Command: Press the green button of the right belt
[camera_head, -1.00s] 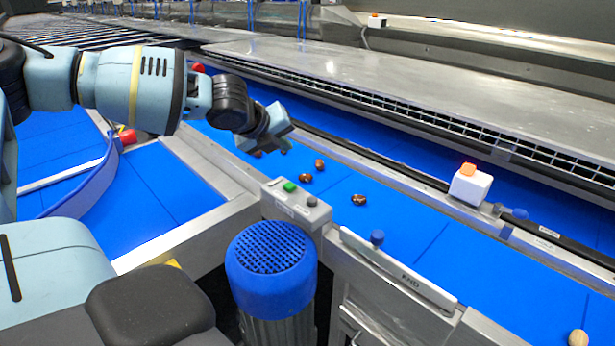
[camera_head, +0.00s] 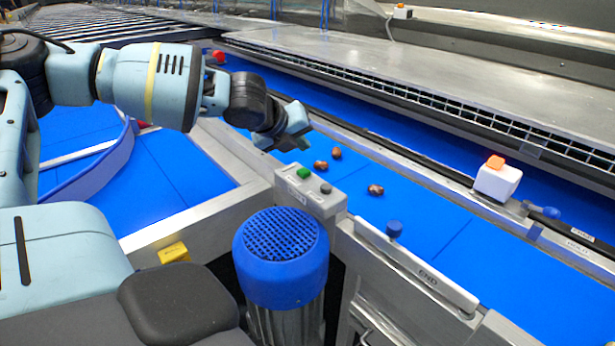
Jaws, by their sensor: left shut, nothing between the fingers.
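The green button (camera_head: 304,173) sits on the grey control box (camera_head: 310,193) at the near edge of the right blue belt (camera_head: 425,215). A dark button (camera_head: 326,188) is beside it on the same box. My left gripper (camera_head: 291,142) is shut and empty. It shows above and slightly left of the green button in the picture, apart from it. The button is in full view. My right gripper is not in view.
A blue-topped motor (camera_head: 282,250) stands in front of the control box. Several dates (camera_head: 375,189) lie on the right belt. A white box with an orange top (camera_head: 497,180) is on the far rail. A blue knob (camera_head: 394,229) stands on the near rail.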

